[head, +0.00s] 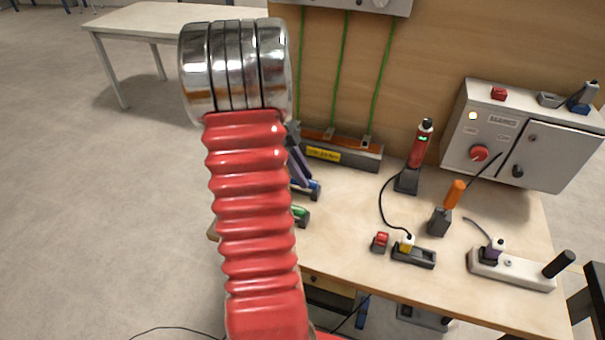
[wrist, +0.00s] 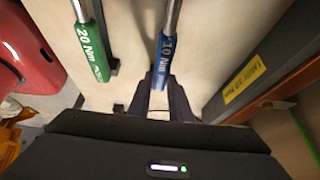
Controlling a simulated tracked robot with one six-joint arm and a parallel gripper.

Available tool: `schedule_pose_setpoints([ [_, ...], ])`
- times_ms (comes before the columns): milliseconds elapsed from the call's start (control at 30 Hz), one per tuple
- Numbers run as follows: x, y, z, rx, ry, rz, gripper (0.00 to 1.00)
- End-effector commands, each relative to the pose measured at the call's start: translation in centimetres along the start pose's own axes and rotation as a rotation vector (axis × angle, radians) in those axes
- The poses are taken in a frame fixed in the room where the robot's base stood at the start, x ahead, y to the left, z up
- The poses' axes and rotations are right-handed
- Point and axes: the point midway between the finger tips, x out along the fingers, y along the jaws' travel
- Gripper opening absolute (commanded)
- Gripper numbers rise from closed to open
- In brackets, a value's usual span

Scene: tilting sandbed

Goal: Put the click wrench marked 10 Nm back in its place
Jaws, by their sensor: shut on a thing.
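The click wrench marked 10 Nm (wrist: 166,55) has a blue handle and a metal shaft. In the wrist view my gripper (wrist: 161,92) is shut on the blue handle, with a dark finger on each side. In the head view my gripper (head: 298,163) is largely hidden behind my red arm, and the blue handle (head: 311,190) shows just below it. Whether the wrench touches the bench top, I cannot tell. A grey rack (head: 345,158) with a yellow label stands at the back of the bench; in the wrist view the label (wrist: 245,79) is blurred.
A green wrench marked 20 Nm (wrist: 90,42) lies left of the blue one in the wrist view. On the bench (head: 350,230) stand a red screwdriver (head: 419,145), an orange-handled tool (head: 454,193), a power strip (head: 510,270) and a grey control box (head: 520,140) at right.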

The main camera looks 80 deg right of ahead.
Motion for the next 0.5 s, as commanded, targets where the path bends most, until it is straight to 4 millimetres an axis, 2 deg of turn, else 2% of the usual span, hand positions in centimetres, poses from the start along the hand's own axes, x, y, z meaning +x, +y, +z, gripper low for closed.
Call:
schedule_pose_setpoints([
  [467,0.2,0.0,0.11,0.0,0.0,0.0,0.0],
  [500,0.17,-0.01,0.09,0.0,0.0,-0.001,0.21],
])
